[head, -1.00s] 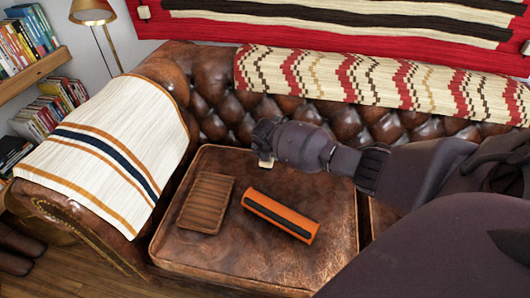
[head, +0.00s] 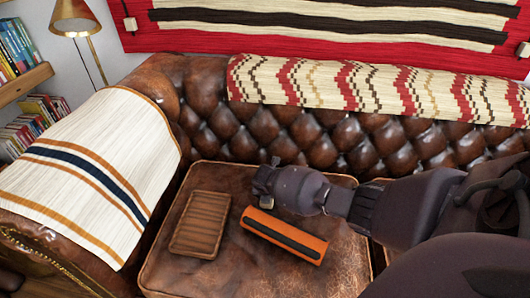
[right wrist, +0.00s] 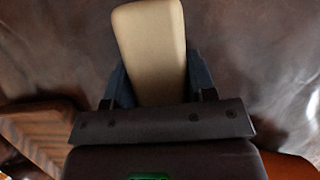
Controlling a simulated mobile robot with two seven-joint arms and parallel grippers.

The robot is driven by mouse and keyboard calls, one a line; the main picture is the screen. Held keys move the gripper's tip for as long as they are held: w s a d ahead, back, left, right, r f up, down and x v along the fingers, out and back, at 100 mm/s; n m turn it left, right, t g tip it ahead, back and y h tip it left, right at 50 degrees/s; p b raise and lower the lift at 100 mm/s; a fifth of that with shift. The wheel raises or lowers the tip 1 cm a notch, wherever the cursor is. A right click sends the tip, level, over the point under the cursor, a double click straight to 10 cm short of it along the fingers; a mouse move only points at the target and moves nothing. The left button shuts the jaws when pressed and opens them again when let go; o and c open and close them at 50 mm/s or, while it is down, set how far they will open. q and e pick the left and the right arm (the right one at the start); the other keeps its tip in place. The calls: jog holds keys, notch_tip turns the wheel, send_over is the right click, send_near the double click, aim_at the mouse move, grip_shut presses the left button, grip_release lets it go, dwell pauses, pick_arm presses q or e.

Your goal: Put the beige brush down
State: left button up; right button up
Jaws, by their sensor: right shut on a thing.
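The beige brush (right wrist: 150,45) shows in the right wrist view as a smooth, pale block with rounded corners. My right gripper (right wrist: 157,80) is shut on it, with a dark finger on each side. I cannot tell whether the brush touches the leather. My left gripper is not in view.
A brown ribbed tray (head: 201,224) lies on the cushion left of my right gripper. An orange and black case (head: 285,235) lies just in front of the gripper. The tufted sofa back (head: 300,135) rises behind. Bare leather shows at the cushion's front.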

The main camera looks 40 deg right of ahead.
jog(key=shift+w+r, duration=0.1)
jog(key=shift+f, duration=0.2)
jog(key=o, duration=0.9)
jog(key=shift+r, duration=0.25)
jog(key=v, duration=0.1)
jog(key=p+v, duration=0.2)
jog(key=v, duration=0.1)
jog(key=shift+w+d+r, duration=0.1)
jog(key=shift+w+r, duration=0.1)
jog(key=shift+w, duration=0.1)
jog(key=p+v, duration=0.3)
jog(key=v, duration=0.4)
jog(key=shift+s, duration=0.2)
jog(key=shift+s+a+r, duration=0.25)
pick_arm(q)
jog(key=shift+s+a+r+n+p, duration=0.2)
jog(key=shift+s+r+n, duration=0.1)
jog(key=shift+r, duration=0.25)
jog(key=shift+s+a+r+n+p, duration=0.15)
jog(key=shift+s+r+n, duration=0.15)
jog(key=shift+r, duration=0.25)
pick_arm(e)
jog(key=shift+s, duration=0.1)
